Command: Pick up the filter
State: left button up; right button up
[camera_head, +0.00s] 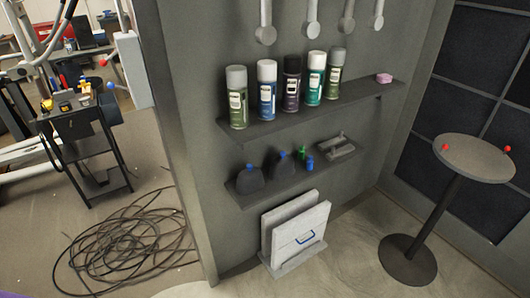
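Two flat, light grey panels stand upright in a low holder (287,265) on the floor against the grey wall. The front panel (300,228) has a blue handle (306,237) low on its face and looks like the filter. The rear panel (292,206) is partly hidden behind it. Neither of my grippers shows in the head view, and nothing touches the panels.
Spray cans (267,88) line the upper shelf (318,112), with a pink block (384,78) at its right end. Dark bottles (250,178) stand on the lower shelf. A round table (474,157) stands right; tangled cables (125,245) lie left. Floor before the panels looks clear.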

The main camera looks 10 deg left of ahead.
aim_at(289, 240)
jog(key=u, duration=0.35)
jog(key=i+l+u, duration=0.15)
jog(key=l+u, duration=1)
jog(key=l, duration=1.5)
